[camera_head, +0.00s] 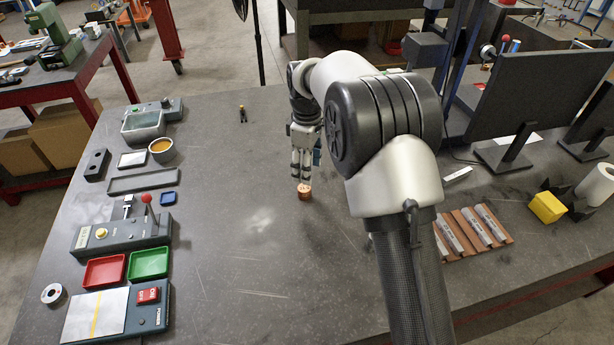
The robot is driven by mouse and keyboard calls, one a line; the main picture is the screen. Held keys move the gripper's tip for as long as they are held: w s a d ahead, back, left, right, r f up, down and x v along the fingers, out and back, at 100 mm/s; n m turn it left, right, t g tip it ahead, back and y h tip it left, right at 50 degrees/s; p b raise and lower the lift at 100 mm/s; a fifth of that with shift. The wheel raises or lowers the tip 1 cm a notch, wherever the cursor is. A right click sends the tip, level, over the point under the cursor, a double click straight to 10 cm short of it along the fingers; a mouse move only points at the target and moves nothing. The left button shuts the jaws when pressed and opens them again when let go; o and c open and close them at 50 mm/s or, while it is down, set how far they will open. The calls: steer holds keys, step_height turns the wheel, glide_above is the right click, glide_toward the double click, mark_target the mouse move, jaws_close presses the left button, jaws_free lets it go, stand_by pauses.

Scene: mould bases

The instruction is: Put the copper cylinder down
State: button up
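The copper cylinder (304,194) is a small, short orange-brown piece near the middle of the grey table (250,255). My gripper (302,180) points down directly above it, with its fingertips at the top of the cylinder. The fingers look close together around its upper part, but the view is too small to tell whether they grip it. The cylinder looks upright and at or very near the table surface. My arm covers part of the table to the right.
Along the left stand a red tray (104,270), a green tray (148,263), a lever box (120,235) and a cup (162,150). At the right are metal bars on brown blocks (472,232), a yellow block (547,207) and a monitor (527,85). The table around the cylinder is clear.

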steer(key=s+d+r+m+t, duration=0.1)
steer(key=s+d+r+m, duration=0.25)
steer(key=s+r, duration=0.55)
steer(key=s+d+r+m+t, duration=0.1)
steer(key=s+d+r+m, duration=0.25)
steer(key=s+r, duration=0.55)
steer(key=s+d+f+m+t, duration=0.1)
steer(key=s+d+m, duration=0.1)
steer(key=s, duration=0.7)
steer(key=s+d+f+m+t, duration=0.1)
steer(key=s+m, duration=0.3)
steer(key=s, duration=0.5)
steer(key=shift+s+d+f+m+t, duration=0.15)
steer(key=shift+s+d+m+t, duration=0.2)
steer(key=shift+d, duration=0.5)
steer(key=shift+f, duration=0.1)
steer(key=shift+f, duration=0.4)
steer(key=shift+c, duration=1)
